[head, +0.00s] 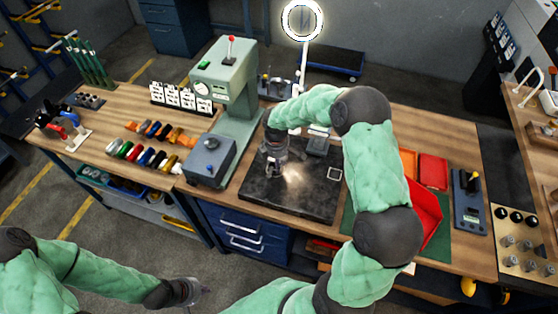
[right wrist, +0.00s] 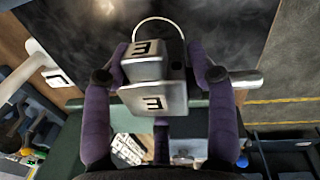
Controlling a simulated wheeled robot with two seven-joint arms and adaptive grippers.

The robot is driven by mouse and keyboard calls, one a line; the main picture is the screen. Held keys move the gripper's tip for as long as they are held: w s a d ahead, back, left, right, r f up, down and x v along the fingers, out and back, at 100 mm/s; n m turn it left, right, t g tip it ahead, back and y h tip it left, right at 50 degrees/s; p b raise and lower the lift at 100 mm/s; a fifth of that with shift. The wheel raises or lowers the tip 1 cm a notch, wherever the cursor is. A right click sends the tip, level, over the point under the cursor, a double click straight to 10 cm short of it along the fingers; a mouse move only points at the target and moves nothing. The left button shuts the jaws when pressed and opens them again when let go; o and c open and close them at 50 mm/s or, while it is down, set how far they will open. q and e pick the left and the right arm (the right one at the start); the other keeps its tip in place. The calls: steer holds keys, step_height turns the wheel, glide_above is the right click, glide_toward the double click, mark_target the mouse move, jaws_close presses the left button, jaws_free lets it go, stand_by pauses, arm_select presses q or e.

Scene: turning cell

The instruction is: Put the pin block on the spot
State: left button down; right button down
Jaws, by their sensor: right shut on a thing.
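The pin block (right wrist: 155,98) is a grey metal block with dark letter-like marks, between the purple fingers of my right gripper (right wrist: 158,88) in the right wrist view. My right gripper is shut on it. In the head view this gripper (head: 274,168) points down over the dark plate (head: 305,205), and the block is too small to make out clearly. The spot (head: 334,174) looks to be the white square outline on the plate, to the right of the gripper. My left gripper (head: 195,292) is low in the head view, away from the bench; its opening is unclear.
A green press (head: 226,75) and a grey box (head: 210,158) stand left of the plate. Red trays (head: 432,171) and a blue device (head: 468,200) lie to the right. A ring lamp (head: 303,20) rises behind. The plate's front right is clear.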

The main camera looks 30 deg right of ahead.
steer(key=shift+w+d+f, duration=0.2)
steer(key=shift+w+f, duration=0.25)
steer(key=shift+w, duration=0.1)
steer(key=shift+w+f, duration=0.1)
steer(key=shift+f, duration=1.55)
steer(key=shift+f, duration=0.1)
steer(key=shift+c, duration=1.9)
jaws_free()
steer(key=shift+f, duration=0.1)
steer(key=r, duration=0.4)
steer(key=s+r, duration=0.1)
steer(key=r, duration=0.3)
steer(key=a+r, duration=0.1)
steer(key=r, duration=0.3)
steer(key=shift+s+r, duration=0.1)
steer(key=shift+s, duration=0.05)
